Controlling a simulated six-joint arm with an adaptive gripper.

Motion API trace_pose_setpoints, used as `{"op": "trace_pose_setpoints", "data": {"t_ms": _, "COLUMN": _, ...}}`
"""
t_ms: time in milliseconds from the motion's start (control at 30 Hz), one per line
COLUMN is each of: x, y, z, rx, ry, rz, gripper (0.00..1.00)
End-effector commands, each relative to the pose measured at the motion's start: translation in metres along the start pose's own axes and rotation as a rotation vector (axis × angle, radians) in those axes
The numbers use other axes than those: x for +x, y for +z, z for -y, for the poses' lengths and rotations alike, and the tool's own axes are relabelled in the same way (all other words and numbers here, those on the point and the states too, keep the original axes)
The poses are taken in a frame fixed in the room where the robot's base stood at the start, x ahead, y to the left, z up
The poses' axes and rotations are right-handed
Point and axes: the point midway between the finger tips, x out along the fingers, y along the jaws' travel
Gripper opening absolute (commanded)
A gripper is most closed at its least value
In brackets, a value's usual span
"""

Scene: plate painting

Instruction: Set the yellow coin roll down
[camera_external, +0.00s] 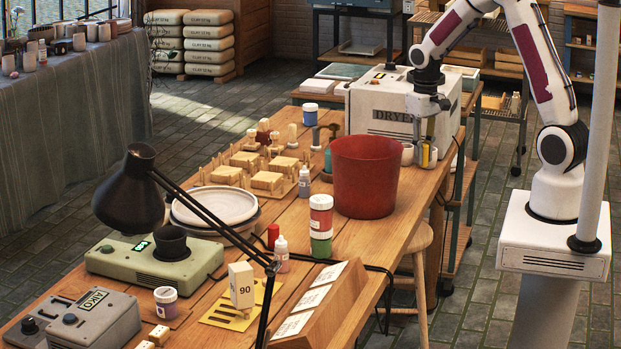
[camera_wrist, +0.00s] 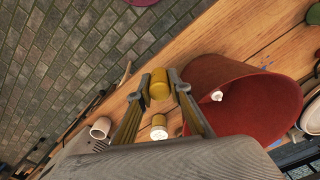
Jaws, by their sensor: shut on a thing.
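My gripper (camera_external: 426,140) is near the table's right edge in the external view, pointing down just right of the red bucket and in front of the dryer. In the wrist view my gripper (camera_wrist: 161,84) is shut on the yellow coin roll (camera_wrist: 159,88), a short yellow cylinder held between its two fingertips. A small yellow part of the coin roll (camera_external: 424,156) also shows low between the fingers in the external view. I cannot tell whether its lower end touches the table (camera_external: 400,225).
The large red bucket (camera_external: 365,180) stands close to the left of my gripper. A small pale cup (camera_external: 407,155) stands beside the fingers. The white dryer (camera_external: 378,105) is behind. The table edge and floor lie close on the right.

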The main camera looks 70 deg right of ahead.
Motion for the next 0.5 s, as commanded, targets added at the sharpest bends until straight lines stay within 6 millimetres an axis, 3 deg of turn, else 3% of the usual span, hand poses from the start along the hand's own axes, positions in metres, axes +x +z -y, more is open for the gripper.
{"op": "trace_pose_setpoints", "data": {"t_ms": 100, "x": 0.003, "y": 0.009, "z": 0.025, "rx": -0.105, "ry": 0.0, "rz": -0.001, "gripper": 0.0}}
{"op": "trace_pose_setpoints", "data": {"t_ms": 500, "x": 0.016, "y": 0.024, "z": 0.09, "rx": -0.281, "ry": 0.0, "rz": 0.0, "gripper": 0.0}}
